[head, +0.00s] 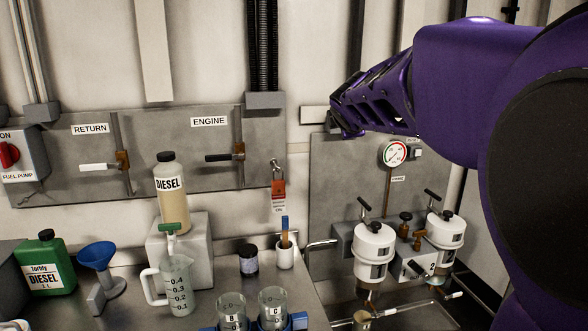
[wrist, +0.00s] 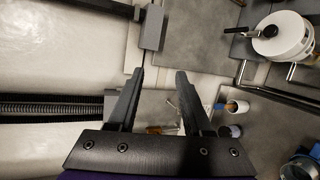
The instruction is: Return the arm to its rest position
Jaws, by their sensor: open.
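My purple arm (head: 455,85) reaches in from the right of the head view, in front of the wall. My gripper (head: 345,124) is at its left end, high above the bench and left of the pressure gauge. In the wrist view my gripper (wrist: 160,73) shows two dark fingers spread apart with nothing held between them. The fingertips are hard to make out in the head view.
Below are two white filter housings (head: 373,250) (head: 445,238) and a gauge (head: 394,153). A diesel bottle (head: 171,200), measuring jug (head: 177,285), green can (head: 46,265), blue funnel (head: 98,257) and beakers (head: 272,305) stand left. A red lock tag (head: 278,188) hangs on the wall.

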